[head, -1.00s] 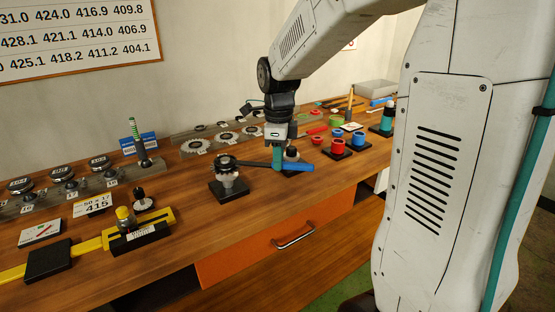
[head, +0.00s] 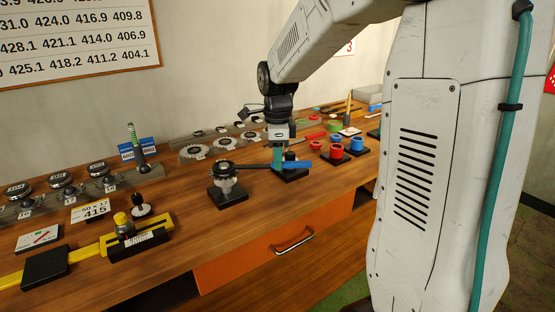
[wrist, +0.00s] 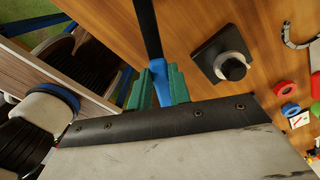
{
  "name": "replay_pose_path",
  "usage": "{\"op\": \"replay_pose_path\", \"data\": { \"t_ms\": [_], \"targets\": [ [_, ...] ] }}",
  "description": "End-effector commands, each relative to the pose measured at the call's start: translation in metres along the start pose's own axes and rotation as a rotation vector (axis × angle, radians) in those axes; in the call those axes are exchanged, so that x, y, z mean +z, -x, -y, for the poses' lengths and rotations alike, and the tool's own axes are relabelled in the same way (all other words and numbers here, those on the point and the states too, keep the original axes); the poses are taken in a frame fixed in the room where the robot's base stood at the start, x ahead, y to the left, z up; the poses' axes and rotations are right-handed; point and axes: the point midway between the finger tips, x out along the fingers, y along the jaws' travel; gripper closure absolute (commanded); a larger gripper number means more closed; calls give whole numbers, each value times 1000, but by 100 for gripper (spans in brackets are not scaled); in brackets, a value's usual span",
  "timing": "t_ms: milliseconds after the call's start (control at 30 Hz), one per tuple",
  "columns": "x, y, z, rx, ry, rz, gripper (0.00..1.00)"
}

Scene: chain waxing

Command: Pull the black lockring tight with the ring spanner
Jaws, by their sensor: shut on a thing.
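The ring spanner has a blue handle (head: 297,165) and a dark shaft (head: 255,166). Its dark ring end (head: 222,168) sits at the top of a toothed metal piece on a black-based stand (head: 228,194). The black lockring cannot be told apart from the ring end there. My gripper (head: 277,160) is shut on the blue handle, right of the stand. In the wrist view, the teal fingers (wrist: 160,85) clamp the blue handle (wrist: 160,78), and the dark shaft (wrist: 148,30) runs out of the top edge. The ring end is outside that view.
A black-based post (head: 290,173) stands close behind the handle; it also shows in the wrist view (wrist: 225,62). Sprockets (head: 194,153) line the back. A yellow gauge (head: 95,250) lies at left. Bench is clear in front.

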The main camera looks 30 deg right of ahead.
Motion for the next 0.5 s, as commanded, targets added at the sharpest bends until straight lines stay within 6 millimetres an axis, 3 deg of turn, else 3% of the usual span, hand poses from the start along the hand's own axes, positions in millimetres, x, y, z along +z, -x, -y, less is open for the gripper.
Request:
{"op": "replay_pose_path", "data": {
  "t_ms": [500],
  "targets": [
    [1, 0, 12, -2, 72, 0, 100]
  ]
}}
